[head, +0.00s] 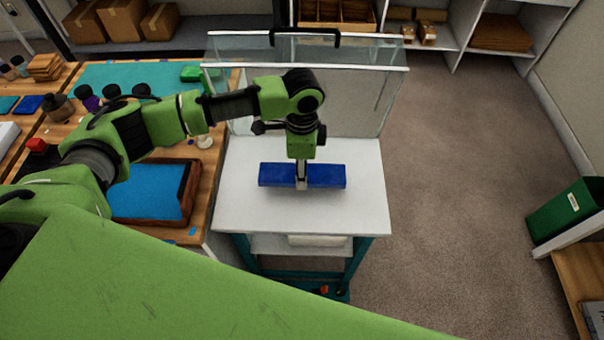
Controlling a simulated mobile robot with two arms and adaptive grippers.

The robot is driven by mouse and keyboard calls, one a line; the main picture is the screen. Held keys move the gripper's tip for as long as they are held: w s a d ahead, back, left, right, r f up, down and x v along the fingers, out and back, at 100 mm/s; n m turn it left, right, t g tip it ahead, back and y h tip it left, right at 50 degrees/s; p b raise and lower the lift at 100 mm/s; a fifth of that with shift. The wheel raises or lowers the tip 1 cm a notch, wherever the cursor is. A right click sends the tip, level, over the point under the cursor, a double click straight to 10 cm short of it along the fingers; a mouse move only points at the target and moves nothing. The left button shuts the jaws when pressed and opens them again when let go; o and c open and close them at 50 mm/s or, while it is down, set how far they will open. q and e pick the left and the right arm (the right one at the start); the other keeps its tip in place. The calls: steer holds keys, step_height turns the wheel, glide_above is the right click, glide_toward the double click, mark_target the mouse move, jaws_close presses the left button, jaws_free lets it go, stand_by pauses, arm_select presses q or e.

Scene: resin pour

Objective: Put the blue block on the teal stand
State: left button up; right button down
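The blue block (327,176) is a long, dark blue bar lying crosswise at the middle of the white top of the teal stand (250,215). The stand has teal legs and a lower shelf. My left gripper (301,181) points straight down at the middle of the block. One finger shows in front of the block; the other is hidden, so how tightly it is closed cannot be seen. Whether the block touches the top or hovers just above it is unclear. My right gripper is not in view.
A clear upright panel with a black handle (305,34) stands at the stand's back edge. A green box (565,210) is at right. Carpet between is clear.

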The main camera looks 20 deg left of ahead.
arm_select(q)
step_height(320, 180, down, 2)
steer(key=shift+f+p, duration=0.1)
steer(key=shift+p, duration=0.5)
steer(key=shift+f, duration=0.45)
steer(key=shift+f, duration=0.1)
steer(key=o, duration=1.4)
steer(key=shift+o, duration=0.2)
steer(key=shift+r, duration=0.5)
step_height(320, 180, up, 11)
steer(key=b, duration=0.2)
steer(key=shift+r, duration=0.1)
